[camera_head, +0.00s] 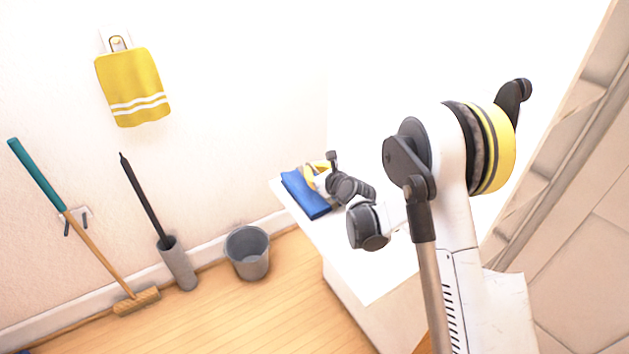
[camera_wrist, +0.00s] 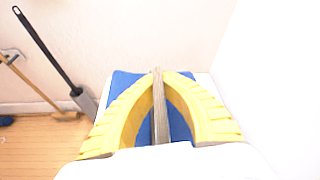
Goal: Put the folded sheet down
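My gripper (camera_wrist: 157,73) points down over a white surface, and its yellow fingers bow outward and meet at the tips. A thin grey-brown piece (camera_wrist: 160,115), seen edge-on, stands between the fingers, pinched at the tips. I cannot tell for sure whether this is the folded sheet. A flat blue folded cloth (camera_head: 304,194) lies on the white top (camera_head: 367,282), beside and partly behind my gripper (camera_head: 308,178) in the head view. In the wrist view the blue cloth (camera_wrist: 125,82) shows behind and between the fingers. Whether the held piece touches it is unclear.
The white top's front part is bare. A grey bin (camera_head: 248,254), a brush in a grey holder (camera_head: 177,264) and a broom (camera_head: 137,301) stand on the floor at left. A yellow towel (camera_head: 133,88) hangs on the wall. Walls stand close behind the white top.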

